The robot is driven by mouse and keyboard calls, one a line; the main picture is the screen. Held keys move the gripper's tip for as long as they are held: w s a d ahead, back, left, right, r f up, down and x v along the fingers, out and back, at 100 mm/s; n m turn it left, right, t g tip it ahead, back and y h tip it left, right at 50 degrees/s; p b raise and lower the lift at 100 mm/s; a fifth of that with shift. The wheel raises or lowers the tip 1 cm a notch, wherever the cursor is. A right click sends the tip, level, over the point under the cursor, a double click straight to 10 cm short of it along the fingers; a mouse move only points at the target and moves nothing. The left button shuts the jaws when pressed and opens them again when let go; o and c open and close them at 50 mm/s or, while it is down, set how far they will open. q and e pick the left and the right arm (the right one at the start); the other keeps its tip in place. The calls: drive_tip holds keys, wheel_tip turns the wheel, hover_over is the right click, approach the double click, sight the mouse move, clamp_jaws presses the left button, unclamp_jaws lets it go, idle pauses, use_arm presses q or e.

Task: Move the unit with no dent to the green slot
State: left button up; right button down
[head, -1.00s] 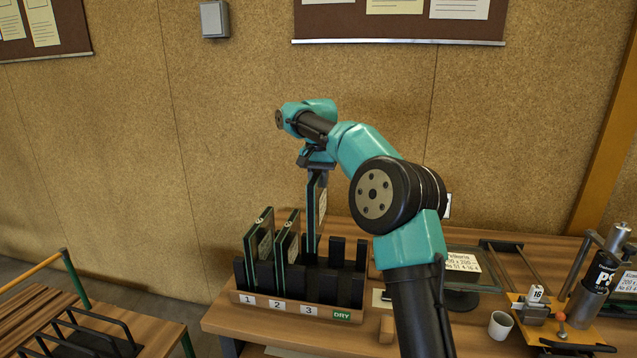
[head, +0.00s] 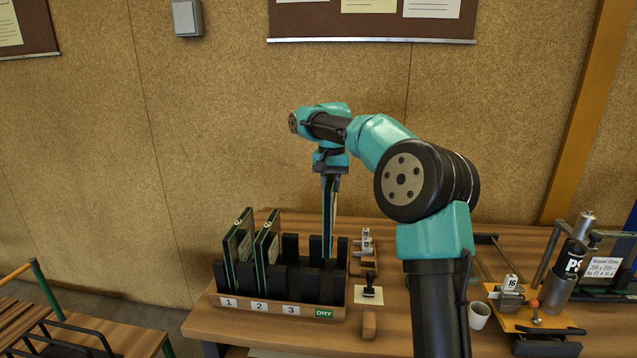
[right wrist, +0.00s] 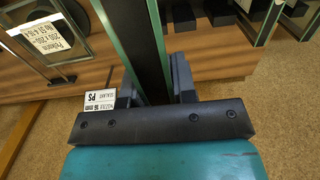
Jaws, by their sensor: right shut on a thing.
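My right gripper (head: 329,168) is shut on a glass unit (head: 329,215), two panes with a dark spacer, seen nearly edge-on. It also shows in the right wrist view (right wrist: 145,45) between the fingers. The unit hangs upright over the back of the rack, lined up with the green DRY slot label (head: 324,314). Its lower edge is near the black posts; I cannot tell whether it is inside the slot. Two other units stand in slot 1 (head: 239,250) and slot 2 (head: 266,247). Slot 3 (head: 291,310) is empty. No dent can be made out. My left gripper is not in view.
The wooden rack (head: 267,304) sits on the bench. Right of it are a stamp on a pad (head: 369,287), a small wooden block (head: 369,325) and a white cup (head: 479,316). A sealant cylinder (head: 569,262) stands far right.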

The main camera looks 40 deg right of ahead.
idle(0.4)
drive_tip(key=shift+f, duration=8.4)
drive_tip(key=c, duration=0.8)
unclamp_jaws()
drive_tip(key=shift+f, duration=0.1)
drive_tip(key=shift+c, duration=0.2)
wheel_tip(320, 180, up, 18)
drive_tip(key=shift+f, duration=0.25)
drive_tip(key=shift+w+a+f, duration=0.1)
drive_tip(key=shift+a, duration=0.05)
